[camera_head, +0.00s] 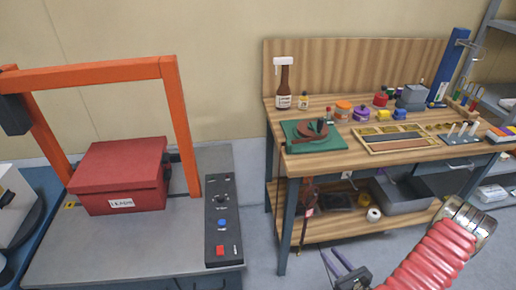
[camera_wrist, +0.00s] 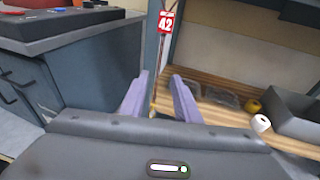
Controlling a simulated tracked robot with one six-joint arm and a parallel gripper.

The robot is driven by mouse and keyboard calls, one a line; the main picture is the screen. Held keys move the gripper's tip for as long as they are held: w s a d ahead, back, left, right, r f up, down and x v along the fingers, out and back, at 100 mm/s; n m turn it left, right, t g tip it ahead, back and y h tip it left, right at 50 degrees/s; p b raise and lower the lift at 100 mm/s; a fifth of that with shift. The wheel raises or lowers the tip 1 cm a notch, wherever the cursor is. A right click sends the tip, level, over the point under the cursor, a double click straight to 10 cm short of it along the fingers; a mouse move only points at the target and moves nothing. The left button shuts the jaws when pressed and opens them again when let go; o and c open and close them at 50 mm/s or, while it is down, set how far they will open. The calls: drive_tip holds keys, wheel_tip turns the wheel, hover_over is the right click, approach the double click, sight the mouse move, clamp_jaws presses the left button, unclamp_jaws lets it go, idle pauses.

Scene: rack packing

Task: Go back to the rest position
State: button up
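My gripper (camera_head: 332,254) is low at the bottom of the head view, in front of the wooden workbench (camera_head: 352,160) and apart from it. In the wrist view my gripper (camera_wrist: 160,76) shows two purple fingers with a clear gap between them. It is open and holds nothing. The fingers point toward the gap between the dark cabinet on the left and the bench's lower shelf (camera_wrist: 220,116) on the right. My red ribbed arm sleeve fills the lower right of the head view.
A red box (camera_head: 120,178) sits under an orange frame (camera_head: 182,125) on the grey table at left, beside a button panel (camera_head: 222,220). A grey bin (camera_head: 405,200) and white roll (camera_head: 373,214) lie on the lower shelf. The floor between table and bench is clear.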

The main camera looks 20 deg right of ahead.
drive_tip(key=shift+f, duration=0.1)
drive_tip(key=s+a+r+n+g+y, duration=0.1)
drive_tip(key=a+r+n+g+y, duration=0.3)
drive_tip(key=a, duration=0.3)
drive_tip(key=s+a+r+n+g+y, duration=0.2)
drive_tip(key=a+r+n+y, duration=0.25)
drive_tip(key=a+y, duration=0.2)
drive_tip(key=a+r+n+g+h, duration=0.4)
drive_tip(key=r+n+g+h, duration=0.1)
drive_tip(key=r+n, duration=0.65)
drive_tip(key=a+r+n+g+h, duration=0.4)
drive_tip(key=r+n+h, duration=0.1)
drive_tip(key=r+n, duration=0.6)
drive_tip(key=a+r+n+t, duration=0.4)
drive_tip(key=a+r, duration=0.7)
drive_tip(key=r, duration=0.3)
drive_tip(key=shift+r+n+t, duration=0.15)
drive_tip(key=shift+n+t, duration=0.25)
drive_tip(key=shift+n, duration=0.2)
